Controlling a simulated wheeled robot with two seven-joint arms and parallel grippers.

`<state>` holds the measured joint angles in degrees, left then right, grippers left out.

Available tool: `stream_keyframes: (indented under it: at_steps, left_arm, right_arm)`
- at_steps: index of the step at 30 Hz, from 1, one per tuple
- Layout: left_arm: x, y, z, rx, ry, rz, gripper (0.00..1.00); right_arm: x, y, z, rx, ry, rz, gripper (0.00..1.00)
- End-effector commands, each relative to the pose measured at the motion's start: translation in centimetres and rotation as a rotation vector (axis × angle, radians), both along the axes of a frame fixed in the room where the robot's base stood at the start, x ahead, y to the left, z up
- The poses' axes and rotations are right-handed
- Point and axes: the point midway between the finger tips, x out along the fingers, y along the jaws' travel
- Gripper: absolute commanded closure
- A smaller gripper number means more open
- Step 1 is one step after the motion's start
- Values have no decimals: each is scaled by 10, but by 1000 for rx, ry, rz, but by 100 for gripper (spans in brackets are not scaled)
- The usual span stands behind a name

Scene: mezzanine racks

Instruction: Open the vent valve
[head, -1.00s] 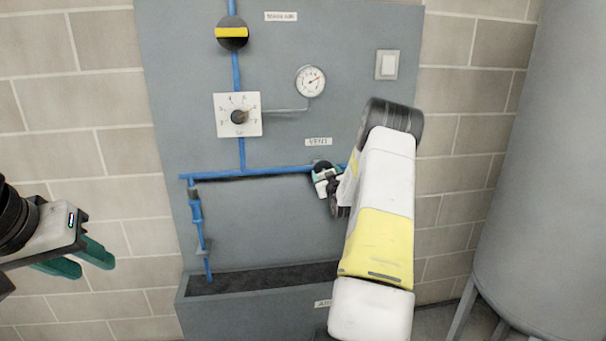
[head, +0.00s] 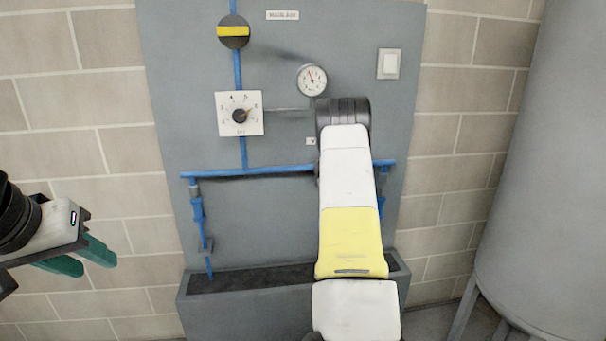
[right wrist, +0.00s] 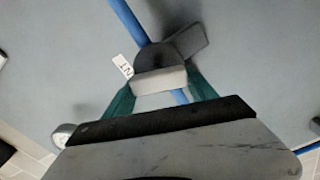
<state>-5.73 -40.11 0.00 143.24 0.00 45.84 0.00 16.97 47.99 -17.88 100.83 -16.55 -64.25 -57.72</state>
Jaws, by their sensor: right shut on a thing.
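In the right wrist view the vent valve (right wrist: 155,57) is a dark round body on a blue pipe, with a pale grip bar (right wrist: 159,80) facing me. My right gripper (right wrist: 160,85) has its green fingers on both sides of that bar and is shut on it. A white label (right wrist: 123,66) ending in "NT" sits beside the valve. In the head view my right arm hides the valve and right gripper; a sliver of the label (head: 311,141) shows. My left gripper (head: 92,260) is open and empty at the far left, away from the panel.
The grey panel (head: 260,215) carries a yellow-barred round valve (head: 233,31), a dial (head: 240,115), a gauge (head: 312,79) and a switch (head: 389,64). A trough (head: 240,310) juts out at its foot. A big grey tank (head: 550,170) stands right. Space left of the panel is clear.

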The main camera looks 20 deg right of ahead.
Motion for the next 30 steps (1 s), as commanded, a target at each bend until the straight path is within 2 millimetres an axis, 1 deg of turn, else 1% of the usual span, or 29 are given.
stream_keyframes:
  at_steps: [6, 12, 21, 30]
  left_arm:
    - [0, 0, 0, 0, 0, 0, 64]
    - [0, 0, 0, 0, 0, 0, 64]
    - [0, 0, 0, 0, 0, 0, 64]
    - [0, 0, 0, 0, 0, 0, 64]
  right_arm:
    - [0, 2, -2, -162, 40, 3, 75]
    - [0, 1, -3, -268, 65, 0, 75]
    - [0, 1, -4, -340, 85, 1, 75]
    - [0, 1, -5, -349, 87, 1, 75]
